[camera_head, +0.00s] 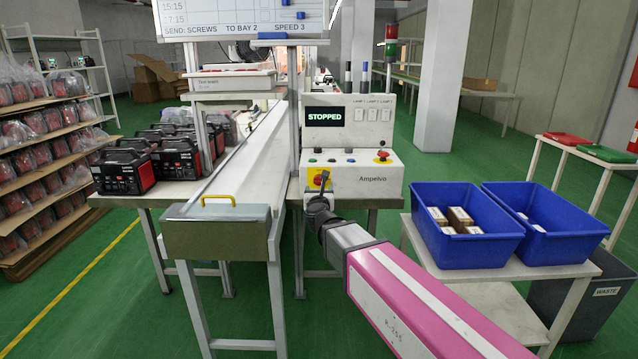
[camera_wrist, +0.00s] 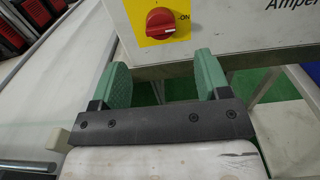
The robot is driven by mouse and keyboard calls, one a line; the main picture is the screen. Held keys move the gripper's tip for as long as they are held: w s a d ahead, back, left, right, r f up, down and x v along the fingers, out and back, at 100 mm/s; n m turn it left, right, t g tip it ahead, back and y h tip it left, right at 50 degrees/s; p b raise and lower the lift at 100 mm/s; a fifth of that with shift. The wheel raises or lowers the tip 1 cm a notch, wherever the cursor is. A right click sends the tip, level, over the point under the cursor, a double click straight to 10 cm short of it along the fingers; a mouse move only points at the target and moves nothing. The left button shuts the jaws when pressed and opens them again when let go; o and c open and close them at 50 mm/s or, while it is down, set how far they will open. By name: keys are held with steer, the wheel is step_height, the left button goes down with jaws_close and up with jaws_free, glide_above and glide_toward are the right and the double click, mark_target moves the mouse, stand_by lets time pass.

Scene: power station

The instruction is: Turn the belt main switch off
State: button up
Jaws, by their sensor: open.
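The belt main switch (camera_head: 320,178) is a red rotary knob on a yellow plate, low on the left of the white Ampelvo control box (camera_head: 385,178). In the wrist view the red knob (camera_wrist: 165,22) shows near the top edge, its grip lying about level, with the "ON" mark at its right. The top of the yellow plate is cut off. My gripper (camera_wrist: 160,62) is open and empty, its two green fingers below the knob and apart from it. In the head view my gripper (camera_head: 321,203) is just in front of the switch and partly covers it.
The box's display (camera_head: 325,117) reads STOPPED. A red button (camera_head: 382,157) sits on the box's ledge. The conveyor (camera_head: 240,165) runs along the left. Two blue bins (camera_head: 466,252) stand on a table at right. Black-and-red units (camera_head: 125,172) stand left.

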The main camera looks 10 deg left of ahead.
mark_target(319, 181)
steer(key=x, duration=0.9)
steer(key=shift+a, duration=0.1)
steer(key=c, duration=0.9)
